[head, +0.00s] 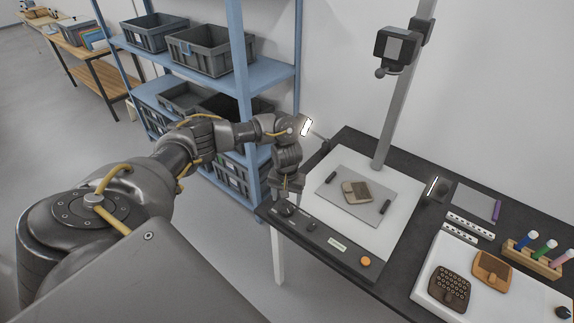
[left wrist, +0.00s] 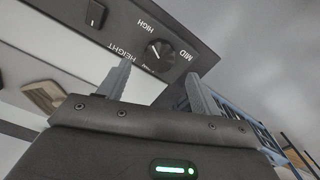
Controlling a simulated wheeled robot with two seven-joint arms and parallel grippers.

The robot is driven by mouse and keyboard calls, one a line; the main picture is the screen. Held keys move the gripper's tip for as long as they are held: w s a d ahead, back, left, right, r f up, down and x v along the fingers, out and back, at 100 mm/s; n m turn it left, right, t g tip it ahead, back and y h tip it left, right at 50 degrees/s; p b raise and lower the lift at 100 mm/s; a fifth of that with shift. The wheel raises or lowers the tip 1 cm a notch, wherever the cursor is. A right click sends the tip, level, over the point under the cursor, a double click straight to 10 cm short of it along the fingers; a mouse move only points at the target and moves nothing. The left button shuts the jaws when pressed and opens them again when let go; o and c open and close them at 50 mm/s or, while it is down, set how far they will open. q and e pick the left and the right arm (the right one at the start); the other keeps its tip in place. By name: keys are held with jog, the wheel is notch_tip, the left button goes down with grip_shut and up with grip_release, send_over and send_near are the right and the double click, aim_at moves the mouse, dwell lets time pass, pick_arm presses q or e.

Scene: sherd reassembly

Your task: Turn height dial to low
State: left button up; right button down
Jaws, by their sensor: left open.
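The height dial (left wrist: 158,54) is a round black knob on the dark front panel (left wrist: 110,22) of the copy stand. In the head view my left gripper (head: 287,196) points down over the panel's left end and partly hides the dial. Contact with the knob cannot be seen. My right gripper is out of view.
The stand's white base (head: 395,215) holds a grey plate (head: 335,205) with a sherd (head: 357,191) and dark bars. Its column (head: 398,110) rises behind. An orange button (head: 365,261) sits at the panel's right. A blue shelf (head: 240,60) with crates stands close behind my left arm.

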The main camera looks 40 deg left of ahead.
aim_at(287, 208)
pick_arm(q)
notch_tip(287, 208, down, 5)
jog(key=shift+b, duration=0.5)
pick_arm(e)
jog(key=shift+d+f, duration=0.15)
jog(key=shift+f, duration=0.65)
pick_arm(q)
jog(key=c, duration=1)
jog(key=shift+o, duration=0.2)
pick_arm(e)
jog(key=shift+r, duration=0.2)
